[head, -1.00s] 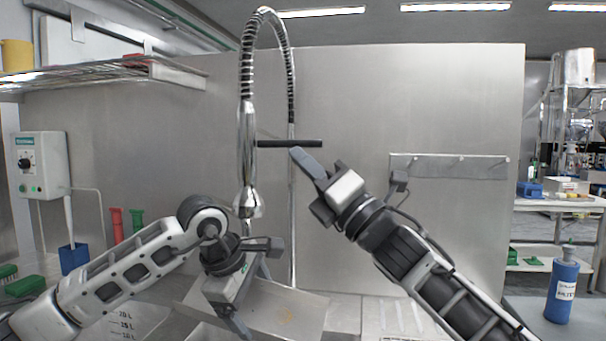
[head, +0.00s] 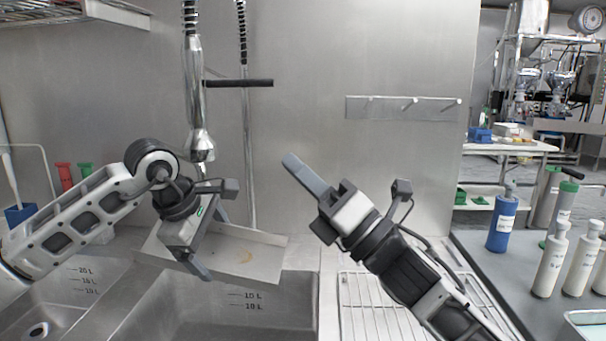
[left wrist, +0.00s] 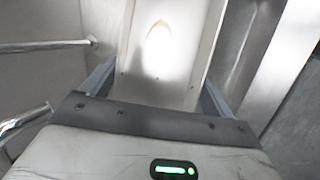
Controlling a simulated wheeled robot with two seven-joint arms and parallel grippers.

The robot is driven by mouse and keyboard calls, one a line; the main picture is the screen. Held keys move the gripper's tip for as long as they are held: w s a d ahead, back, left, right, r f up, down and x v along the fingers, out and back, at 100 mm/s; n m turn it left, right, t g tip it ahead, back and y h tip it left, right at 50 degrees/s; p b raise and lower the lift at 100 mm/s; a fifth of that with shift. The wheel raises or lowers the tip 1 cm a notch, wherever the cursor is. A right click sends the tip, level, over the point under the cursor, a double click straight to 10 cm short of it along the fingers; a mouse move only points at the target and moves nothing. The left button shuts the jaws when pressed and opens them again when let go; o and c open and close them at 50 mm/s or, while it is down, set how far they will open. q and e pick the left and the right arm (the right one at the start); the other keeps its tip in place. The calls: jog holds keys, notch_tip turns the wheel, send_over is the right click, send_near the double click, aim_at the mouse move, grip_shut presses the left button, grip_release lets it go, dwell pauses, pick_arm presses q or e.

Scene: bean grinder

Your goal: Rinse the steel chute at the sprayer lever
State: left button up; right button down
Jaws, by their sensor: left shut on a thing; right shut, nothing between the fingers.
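The steel chute (head: 262,263) is a shallow open tray, held tilted above the sink below the sprayer. A faint brownish mark shows on its inner face, and also on the chute in the left wrist view (left wrist: 185,75). My left gripper (head: 208,240) is shut on the chute's left part and partly hides it. The chrome sprayer head (head: 201,140) hangs just above my left gripper. The black sprayer lever (head: 240,83) sticks out to the right of it. My right gripper (head: 289,162) is shut and empty, below and right of the lever's end, apart from it. No water is visible.
Steel sink basins (head: 225,308) lie below, with a wire drain rack (head: 375,305) to the right. A peg rail (head: 400,108) is on the back wall. A blue bottle (head: 503,222) and several white bottles stand on the right counter.

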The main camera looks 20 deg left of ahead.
aim_at(213, 270)
pick_arm(q)
jog(key=shift+r, duration=0.1)
dwell(0.3)
jog(key=shift+s+d, duration=0.25)
jog(key=shift+s, duration=0.15)
jog(key=shift+s+d+b, duration=0.3)
jog(key=shift+s+d, duration=0.35)
jog(key=shift+s, duration=0.3)
jog(key=shift+s+d+b, duration=0.3)
jog(key=shift+s+d, duration=0.4)
jog(key=shift+s, duration=0.3)
jog(key=shift+s+d+b, duration=0.3)
jog(key=shift+s+d, duration=0.35)
jog(key=shift+s, duration=0.3)
jog(key=s+d+r+p, duration=0.2)
jog(key=s+d+r, duration=0.1)
jog(key=s+r, duration=0.1)
jog(key=shift+p, duration=0.3)
